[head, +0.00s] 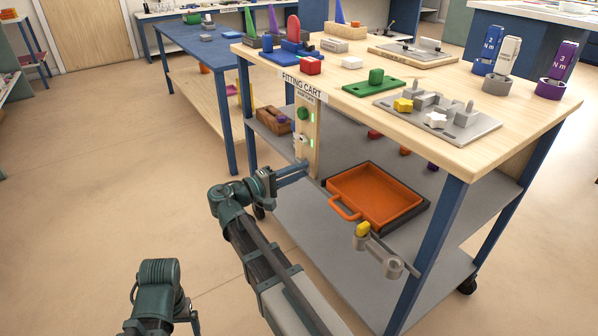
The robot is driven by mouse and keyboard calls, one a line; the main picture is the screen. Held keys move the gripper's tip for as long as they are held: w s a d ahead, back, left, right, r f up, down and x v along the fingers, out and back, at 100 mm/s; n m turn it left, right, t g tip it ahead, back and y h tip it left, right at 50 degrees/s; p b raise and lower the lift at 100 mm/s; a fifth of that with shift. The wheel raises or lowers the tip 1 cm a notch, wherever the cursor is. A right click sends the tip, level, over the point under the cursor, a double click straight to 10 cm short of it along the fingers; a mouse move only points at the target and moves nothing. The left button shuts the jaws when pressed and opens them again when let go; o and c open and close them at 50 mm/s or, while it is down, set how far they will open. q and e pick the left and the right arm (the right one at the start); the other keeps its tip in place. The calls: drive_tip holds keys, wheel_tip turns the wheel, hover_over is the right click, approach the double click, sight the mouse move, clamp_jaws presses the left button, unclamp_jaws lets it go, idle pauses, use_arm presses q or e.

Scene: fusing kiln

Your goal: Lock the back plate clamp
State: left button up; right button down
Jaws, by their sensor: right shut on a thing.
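A back plate (413,55) lies on the far part of the cart top and carries dark and grey clamp-like parts; whether its clamp is locked is too small to tell. A nearer grey plate (470,128) bears grey blocks, a yellow knob (403,105) and a white star knob (436,119). My right gripper (301,170) is beside the lower end of the upright panel (310,150), well below the cart top and away from both plates. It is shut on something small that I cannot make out. Part of my left arm shows at bottom left; its gripper is out of view.
The panel has a green button (303,113). An orange tray (375,195) sits on the lower shelf, near a cart leg (432,245). Torque tools (505,60) stand at the right of the top. Floor at left is clear.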

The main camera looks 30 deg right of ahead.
drive_tip(key=shift+r, duration=0.1)
drive_tip(key=n+p, duration=0.1)
drive_tip(key=n, duration=0.1)
drive_tip(key=r+n, duration=0.1)
drive_tip(key=n, duration=0.1)
drive_tip(key=shift+w+r+p, duration=0.15)
drive_tip(key=shift+r+p, duration=0.05)
drive_tip(key=shift+p, duration=0.15)
drive_tip(key=n, duration=0.2)
drive_tip(key=w+r+n+p, duration=0.1)
drive_tip(key=n, duration=0.1)
drive_tip(key=shift+r+n, duration=0.15)
drive_tip(key=shift+n, duration=0.25)
drive_tip(key=n, duration=0.3)
drive_tip(key=w+n+p, duration=0.1)
drive_tip(key=shift+w+a+r, duration=0.1)
drive_tip(key=shift+r, duration=0.3)
drive_tip(key=shift+w+a+r+n, duration=0.1)
drive_tip(key=shift+w+n, duration=0.3)
drive_tip(key=shift+n, duration=0.85)
drive_tip(key=shift+w+n, duration=0.35)
drive_tip(key=shift+n, duration=0.9)
drive_tip(key=c, duration=0.8)
unclamp_jaws()
drive_tip(key=shift+o, duration=0.2)
